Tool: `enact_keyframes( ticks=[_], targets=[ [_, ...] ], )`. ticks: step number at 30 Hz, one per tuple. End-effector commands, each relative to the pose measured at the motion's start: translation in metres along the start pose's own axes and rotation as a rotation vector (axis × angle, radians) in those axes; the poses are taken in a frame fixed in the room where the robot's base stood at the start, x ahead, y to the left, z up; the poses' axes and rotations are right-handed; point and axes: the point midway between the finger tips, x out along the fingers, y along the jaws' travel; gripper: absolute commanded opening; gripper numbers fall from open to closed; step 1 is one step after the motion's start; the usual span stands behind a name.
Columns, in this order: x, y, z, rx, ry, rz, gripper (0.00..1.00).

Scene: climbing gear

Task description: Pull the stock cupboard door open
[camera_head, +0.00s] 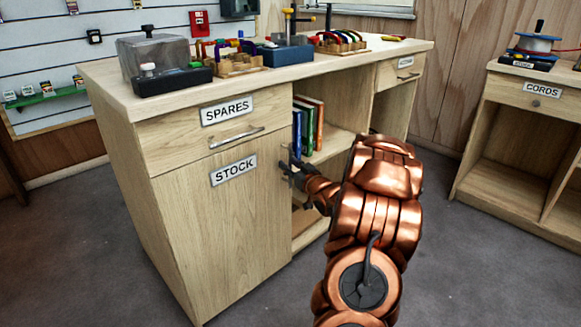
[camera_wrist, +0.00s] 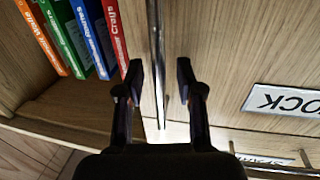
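The stock cupboard door (camera_head: 222,240) is a pale wood panel with a STOCK label (camera_head: 234,170), and it looks shut. My gripper (camera_head: 289,166) is at the door's upper right edge. In the wrist view, turned upside down, my gripper (camera_wrist: 160,75) has its two dark fingers apart. A thin upright metal door handle (camera_wrist: 155,60) runs between the fingertips, with a gap showing on each side. I cannot tell how deep the handle sits between them. My gripper and arm hide most of the handle in the head view.
The SPARES drawer (camera_head: 215,125) with its bar handle (camera_head: 237,138) is above the door. An open shelf with several books (camera_head: 308,126) is right of it. Gear stands on the worktop (camera_head: 290,72). The CORDS cabinet (camera_head: 517,92) is at the right. Grey floor (camera_head: 100,270) is clear at left.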

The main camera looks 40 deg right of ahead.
Motion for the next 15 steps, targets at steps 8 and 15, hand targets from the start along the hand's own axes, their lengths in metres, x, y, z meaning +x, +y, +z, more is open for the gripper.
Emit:
enact_keyframes(
  ticks=[8, 15],
  targets=[
    [0.0009, 0.0004, -0.0004, 0.0, 0.0, 0.001, 0.37],
    [0.0007, 0.0007, -0.0005, -0.001, 0.0, 0.001, 0.12]
  ],
)
